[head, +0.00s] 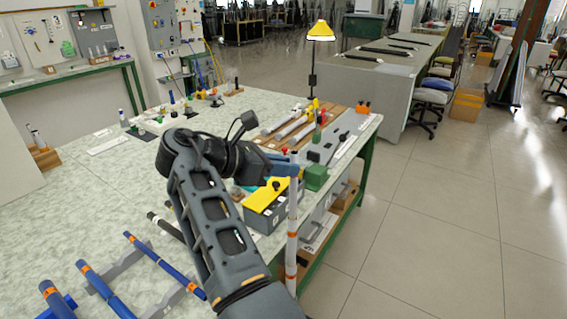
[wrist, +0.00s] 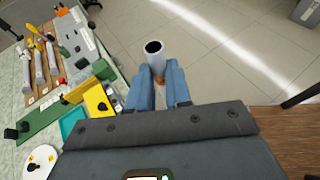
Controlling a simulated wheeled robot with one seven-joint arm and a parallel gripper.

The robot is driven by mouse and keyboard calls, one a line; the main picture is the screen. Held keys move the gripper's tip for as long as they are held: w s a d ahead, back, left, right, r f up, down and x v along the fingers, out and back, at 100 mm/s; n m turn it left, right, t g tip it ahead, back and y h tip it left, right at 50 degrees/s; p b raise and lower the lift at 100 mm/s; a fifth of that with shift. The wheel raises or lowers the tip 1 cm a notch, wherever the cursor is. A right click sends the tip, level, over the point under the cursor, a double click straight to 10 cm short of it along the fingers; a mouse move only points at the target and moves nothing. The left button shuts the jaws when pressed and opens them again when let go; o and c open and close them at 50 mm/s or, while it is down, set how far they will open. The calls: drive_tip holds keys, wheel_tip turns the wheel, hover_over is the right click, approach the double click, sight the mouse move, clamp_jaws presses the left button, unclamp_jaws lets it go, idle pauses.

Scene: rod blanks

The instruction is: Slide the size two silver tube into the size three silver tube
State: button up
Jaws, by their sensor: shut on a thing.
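My gripper (head: 287,165) has blue fingers and is shut on a pale silver tube (head: 292,222) with orange bands. The tube hangs nearly upright beside the table's right edge. In the wrist view its open dark end (wrist: 153,47) sticks out beyond my fingers (wrist: 159,88), with floor behind it. Other silver tubes (head: 292,127) lie side by side on a wooden board at the far right of the table. They also show in the wrist view (wrist: 38,68). I cannot read any size marks, so I cannot tell which tube is size two or three.
A grey box with a yellow top (head: 264,196) and a green block (head: 315,178) stand close behind the held tube. Blue rods with orange bands (head: 102,288) lie on grey holders at the front left.

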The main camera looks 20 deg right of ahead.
drive_tip(key=shift+f, duration=0.2)
drive_tip(key=o, duration=0.9)
drive_tip(key=shift+a, duration=0.1)
drive_tip(key=b+v, duration=0.1)
drive_tip(key=v, duration=0.6)
drive_tip(key=shift+a+r+b, duration=0.2)
drive_tip(key=shift+a+b, duration=0.1)
